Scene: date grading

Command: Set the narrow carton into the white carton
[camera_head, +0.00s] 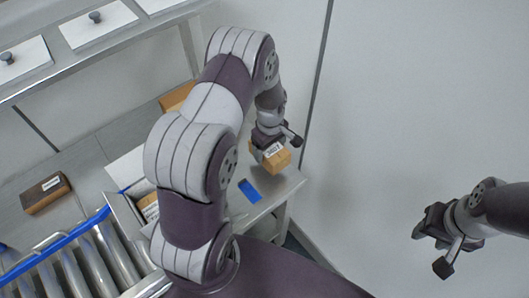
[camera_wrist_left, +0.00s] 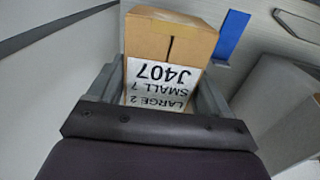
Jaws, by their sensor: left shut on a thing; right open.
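My left gripper (camera_head: 268,138) is shut on the narrow carton (camera_head: 276,161), a light brown box, and holds it near the right end of the bench. In the left wrist view, the narrow carton (camera_wrist_left: 170,40) sits between the jaws with a white label reading J407, SMALL 7, LARGE 2, upside down. The white carton (camera_head: 124,168) stands on the bench left of my left arm, which hides part of it. A brown labelled box (camera_head: 148,206) shows inside or against it; I cannot tell which. My right gripper (camera_head: 432,242) is open and empty at the right, away from the bench.
A dark brown labelled box (camera_head: 45,193) lies on the bench at the left. Another brown box (camera_head: 176,96) is behind my left arm. A blue patch (camera_head: 250,191) marks the bench near its right end. A roller conveyor (camera_head: 85,262) with blue edging runs in front; a shelf (camera_head: 100,45) is above.

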